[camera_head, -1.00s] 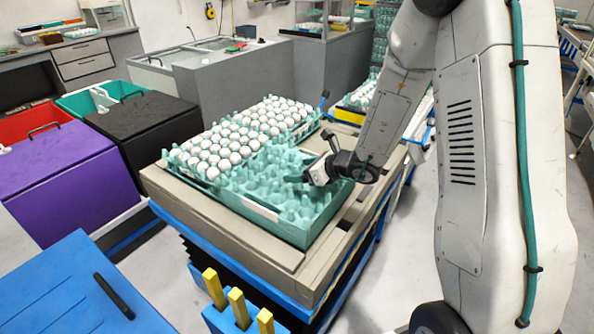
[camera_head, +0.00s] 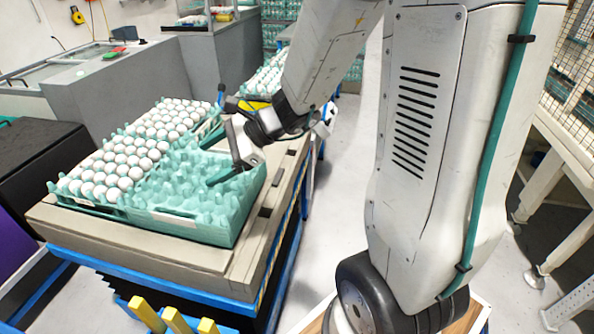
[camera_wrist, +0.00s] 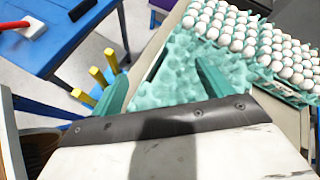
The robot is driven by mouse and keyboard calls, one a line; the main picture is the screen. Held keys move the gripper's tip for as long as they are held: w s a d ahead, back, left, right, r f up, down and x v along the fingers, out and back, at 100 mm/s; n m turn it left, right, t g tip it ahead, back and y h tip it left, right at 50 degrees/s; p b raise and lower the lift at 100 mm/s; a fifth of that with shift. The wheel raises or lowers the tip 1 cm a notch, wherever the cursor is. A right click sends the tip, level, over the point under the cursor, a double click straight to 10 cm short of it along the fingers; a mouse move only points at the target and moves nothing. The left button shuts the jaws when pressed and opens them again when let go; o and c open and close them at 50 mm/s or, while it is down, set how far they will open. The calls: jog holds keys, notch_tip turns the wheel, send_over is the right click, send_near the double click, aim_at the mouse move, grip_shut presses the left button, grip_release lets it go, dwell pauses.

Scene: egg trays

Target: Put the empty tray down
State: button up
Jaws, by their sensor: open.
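The empty teal egg tray (camera_head: 205,185) lies on the stack of trays at the right front of the lift table's top. It also shows in the wrist view (camera_wrist: 180,75) between and beyond my finger pads. My gripper (camera_head: 222,178) is open just above the tray's right part, its teal fingers apart. In the wrist view my gripper (camera_wrist: 160,85) has one finger over the tray and the other near its outer edge. I cannot tell whether the fingers touch the tray.
White eggs (camera_head: 120,160) fill the trays to the left of the empty one. Yellow posts (camera_head: 178,320) stand at the table's front. Bins stand at the left. A white-framed rack (camera_head: 560,190) is at the far right, with open floor before it.

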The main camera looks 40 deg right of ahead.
jog(key=s+a+r+n+g+h, duration=0.1)
jog(key=s+a+r+n+g, duration=0.15)
jog(key=s+n, duration=0.35)
jog(key=s+a+r+n+g+h, duration=0.1)
jog(key=s+r+n+g, duration=0.2)
jog(key=s+n, duration=0.3)
jog(key=s+d+r+n+h, duration=0.3)
jog(key=s+d+n+h, duration=0.4)
jog(key=s, duration=0.4)
jog(key=shift+s+d+n+h, duration=0.4)
jog(key=shift+d+n, duration=0.15)
jog(key=shift+n, duration=0.05)
